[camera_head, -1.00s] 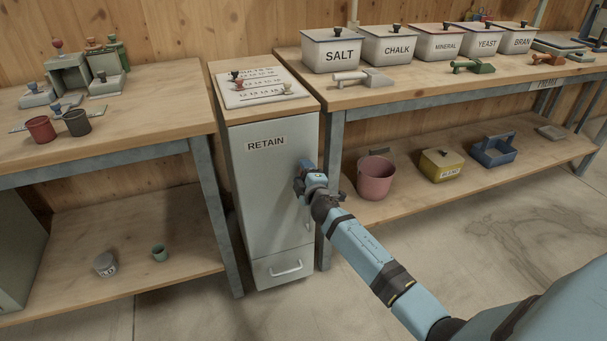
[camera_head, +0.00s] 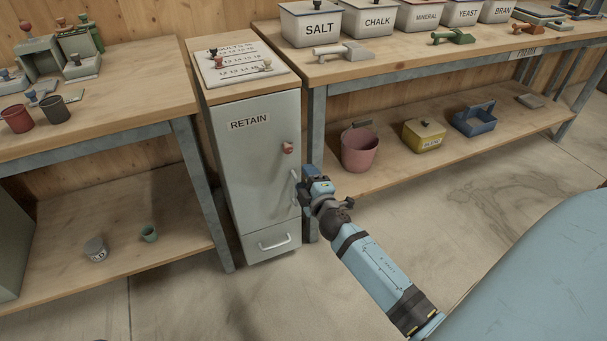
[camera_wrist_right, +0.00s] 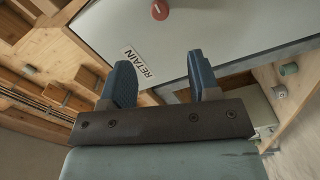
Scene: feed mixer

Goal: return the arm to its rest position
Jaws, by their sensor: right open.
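My right arm (camera_head: 380,285) reaches in from the lower right of the head view. My right gripper (camera_head: 308,178) is in front of the lower right part of the grey RETAIN cabinet (camera_head: 255,190), near its vertical handle. In the right wrist view its two blue fingers (camera_wrist_right: 163,85) stand apart with nothing between them. The cabinet door (camera_wrist_right: 200,30) with its red knob (camera_wrist_right: 159,10) shows beyond the fingers. The knob also shows in the head view (camera_head: 287,148), clear of the gripper. The door looks shut. My left gripper is not in view.
A workbench (camera_head: 100,106) with stamps and cups stands left of the cabinet. Another bench (camera_head: 400,72) with labelled bins stands to the right; its lower shelf holds a pink bucket (camera_head: 359,152), a yellow box (camera_head: 423,134) and a blue caddy (camera_head: 474,121). Open floor (camera_head: 480,190) lies in front.

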